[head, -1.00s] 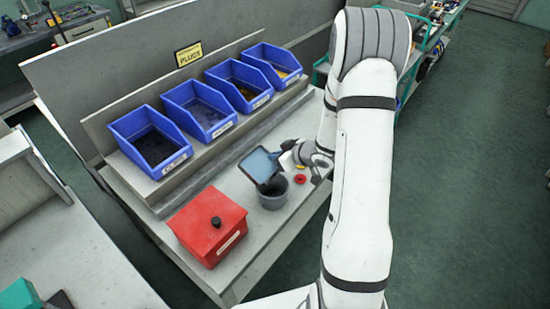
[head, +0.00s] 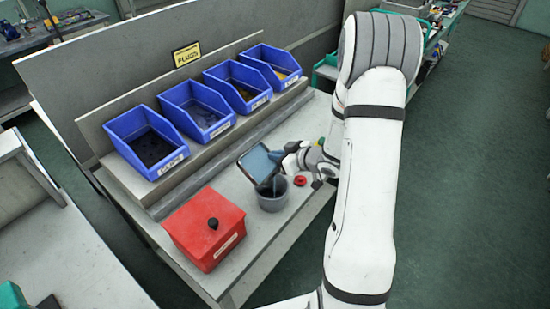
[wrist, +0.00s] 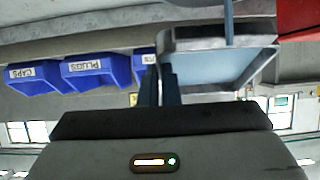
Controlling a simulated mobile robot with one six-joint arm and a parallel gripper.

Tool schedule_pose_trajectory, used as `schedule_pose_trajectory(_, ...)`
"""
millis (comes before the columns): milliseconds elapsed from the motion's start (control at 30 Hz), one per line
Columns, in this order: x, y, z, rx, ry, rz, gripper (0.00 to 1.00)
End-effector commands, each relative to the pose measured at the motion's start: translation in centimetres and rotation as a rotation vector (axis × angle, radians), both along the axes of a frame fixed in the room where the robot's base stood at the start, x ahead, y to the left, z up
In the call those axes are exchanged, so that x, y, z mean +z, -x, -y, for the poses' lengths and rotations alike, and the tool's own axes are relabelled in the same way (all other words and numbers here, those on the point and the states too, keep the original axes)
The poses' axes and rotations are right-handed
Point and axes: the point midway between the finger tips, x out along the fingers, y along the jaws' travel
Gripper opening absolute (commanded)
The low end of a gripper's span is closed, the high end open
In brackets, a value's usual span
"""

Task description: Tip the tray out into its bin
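A shallow tray (head: 259,163) with a light blue inside and dark rim is held in the air, steeply tilted, over a grey round bin (head: 272,199) on the bench. Its lower end is at the bin's mouth; I cannot tell whether they touch. My gripper (head: 280,157) is shut on the tray at its right side in the head view. In the wrist view the tray (wrist: 225,65) shows beyond the fingers (wrist: 160,82). What lies in the bin is hidden, and I see no loose parts on the tray.
A red box (head: 208,235) with a black knob stands left of the grey bin. A small red ring (head: 299,181) lies right of it. Several labelled blue bins (head: 165,163) stand on the raised shelf behind, under a yellow sign (head: 187,54).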

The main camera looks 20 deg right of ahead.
Motion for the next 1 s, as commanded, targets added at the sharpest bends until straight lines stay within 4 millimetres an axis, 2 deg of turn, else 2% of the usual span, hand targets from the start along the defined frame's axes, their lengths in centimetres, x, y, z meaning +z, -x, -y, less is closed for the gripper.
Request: schedule_pose_trajectory(1000, 0.11, 0.4, 0.31, -0.001, -0.105, 0.144, 0.0)
